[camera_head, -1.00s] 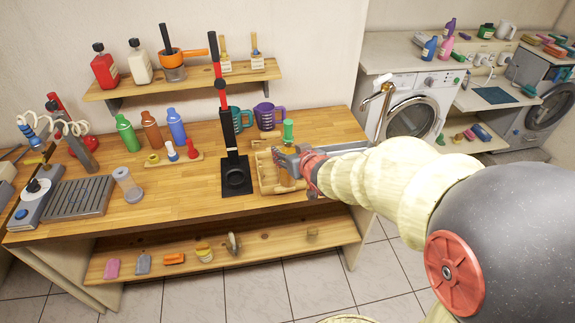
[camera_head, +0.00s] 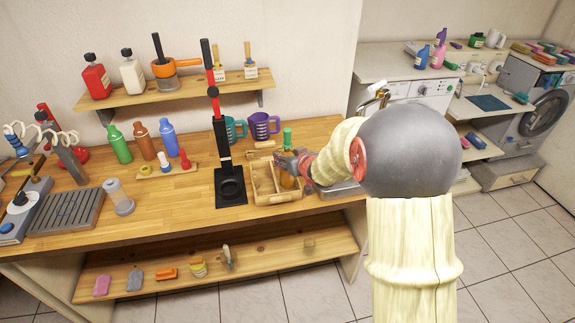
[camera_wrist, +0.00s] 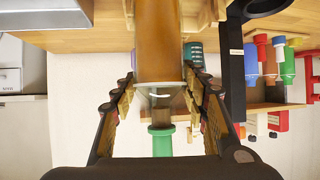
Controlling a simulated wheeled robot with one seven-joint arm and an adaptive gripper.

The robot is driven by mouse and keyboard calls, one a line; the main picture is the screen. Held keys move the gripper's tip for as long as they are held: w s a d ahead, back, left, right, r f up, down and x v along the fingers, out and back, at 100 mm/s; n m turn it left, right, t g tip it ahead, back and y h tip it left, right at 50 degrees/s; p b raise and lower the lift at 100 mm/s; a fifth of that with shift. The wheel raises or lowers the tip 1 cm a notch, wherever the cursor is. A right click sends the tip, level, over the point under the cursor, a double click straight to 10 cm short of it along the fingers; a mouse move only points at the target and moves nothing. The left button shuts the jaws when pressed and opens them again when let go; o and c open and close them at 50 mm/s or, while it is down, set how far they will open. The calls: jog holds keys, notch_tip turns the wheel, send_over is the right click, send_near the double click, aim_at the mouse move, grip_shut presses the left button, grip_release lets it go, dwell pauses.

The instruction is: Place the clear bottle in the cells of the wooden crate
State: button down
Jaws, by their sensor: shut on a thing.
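My gripper (camera_head: 290,162) is shut on the clear bottle (camera_head: 287,180), which has a green cap. In the wrist view the bottle (camera_wrist: 158,45) lies between the two fingers (camera_wrist: 160,95); its body looks amber-brown, its shoulder clear. The bottle stands about upright at the right part of the wooden crate (camera_head: 262,194). The crate has open cells, and its left cells look empty. It also shows beside the bottle in the wrist view (camera_wrist: 205,12). The bottle's base is hidden, so I cannot tell whether it is inside a cell or above it.
A black and red stand (camera_head: 229,185) rises just left of the crate. Teal and purple jugs (camera_head: 262,127) stand behind it. Bare worktop (camera_head: 180,200) lies between the cylinder and the stand.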

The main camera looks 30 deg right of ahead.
jog(key=shift+w+d+f+b, duration=0.15)
jog(key=shift+f+b, duration=0.25)
jog(key=shift+f, duration=1.15)
jog(key=shift+f, duration=0.15)
jog(key=c, duration=1)
grip_release()
jog(key=shift+f, duration=0.1)
